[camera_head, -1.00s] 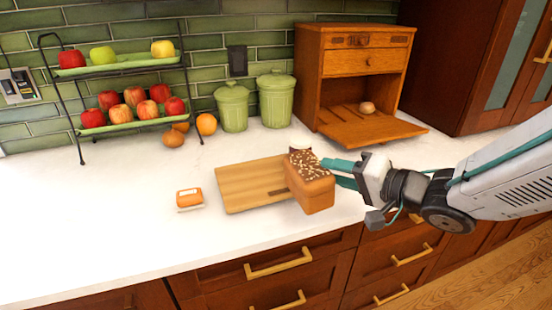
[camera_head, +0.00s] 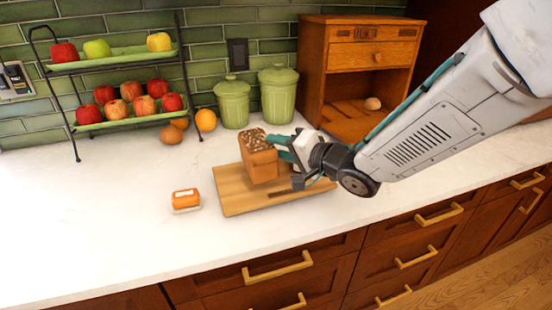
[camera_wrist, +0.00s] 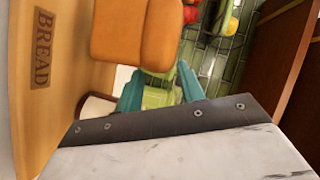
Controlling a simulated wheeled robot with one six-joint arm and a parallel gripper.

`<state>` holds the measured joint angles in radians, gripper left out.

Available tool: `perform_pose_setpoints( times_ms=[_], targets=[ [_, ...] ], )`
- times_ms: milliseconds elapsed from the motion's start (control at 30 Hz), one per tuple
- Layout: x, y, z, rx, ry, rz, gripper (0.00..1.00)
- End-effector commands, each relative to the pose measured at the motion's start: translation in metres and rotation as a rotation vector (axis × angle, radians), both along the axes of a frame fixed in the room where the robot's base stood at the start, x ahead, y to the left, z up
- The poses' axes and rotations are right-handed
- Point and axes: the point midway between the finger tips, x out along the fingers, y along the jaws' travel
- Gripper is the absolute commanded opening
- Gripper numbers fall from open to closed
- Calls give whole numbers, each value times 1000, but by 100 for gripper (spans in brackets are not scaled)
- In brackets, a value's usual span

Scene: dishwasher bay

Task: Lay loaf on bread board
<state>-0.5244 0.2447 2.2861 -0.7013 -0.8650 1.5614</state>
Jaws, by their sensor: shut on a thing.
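The brown loaf (camera_head: 262,165) with a seeded top is upright over the middle of the wooden bread board (camera_head: 235,201). I cannot tell whether its underside touches the board. My gripper (camera_head: 281,147) comes in from the right and is shut on the loaf's right end. In the wrist view the loaf (camera_wrist: 135,35) is at the top, beyond the teal fingers of my gripper (camera_wrist: 158,85). The board (camera_wrist: 75,30) with its BREAD label fills the left side there.
A butter dish (camera_head: 186,200) lies left of the board. A fruit rack (camera_head: 120,122) is at the back left. The front left counter is clear.

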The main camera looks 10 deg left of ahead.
Motion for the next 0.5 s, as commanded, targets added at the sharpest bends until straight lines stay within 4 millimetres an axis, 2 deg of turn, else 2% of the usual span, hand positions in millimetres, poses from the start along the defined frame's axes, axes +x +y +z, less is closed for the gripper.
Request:
perform_pose_setpoints(
  times_ms=[133, 300, 500],
  targets=[
    [5, 13, -1, 2, -2, 2, 0],
    [6, 12, -31, 0, 4, 0, 0],
    [5, 12, -36, 1, -1, -1, 0]
  ],
)
